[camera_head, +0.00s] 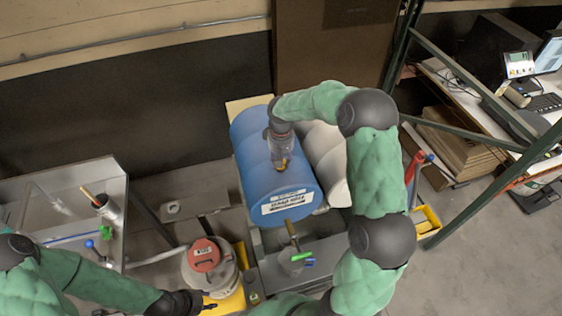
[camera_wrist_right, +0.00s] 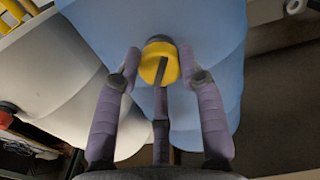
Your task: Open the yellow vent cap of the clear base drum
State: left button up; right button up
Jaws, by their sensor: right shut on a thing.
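The blue drum (camera_head: 262,160) lies on its side on a stand, with a white printed label on its near end. It fills the upper middle of the right wrist view (camera_wrist_right: 210,25). The yellow vent cap (camera_wrist_right: 158,62) is on the drum's blue surface. In the head view, only a bit of yellow shows under the gripper. My right gripper (camera_wrist_right: 162,75) is shut on the cap, its purple-grey fingers around it; it reaches the drum from above in the head view (camera_head: 281,160). My left gripper (camera_head: 207,300) is low in the head view, fingers apart and empty, near the red-lidded container.
A white drum (camera_head: 325,160) lies right beside the blue one. A red-lidded container (camera_head: 205,258) stands on a yellow base in front. A grey bucket (camera_head: 296,262) is below the drum's end. A metal bench (camera_head: 40,190) is at left, a green rack post (camera_head: 490,185) at right.

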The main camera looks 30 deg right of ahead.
jog(key=n, duration=0.3)
jog(key=shift+n+b, duration=0.3)
jog(key=shift+n, duration=1.6)
jog(key=o, duration=1.1)
jog(key=shift+o, duration=0.2)
notch_tip(320, 180, up, 12)
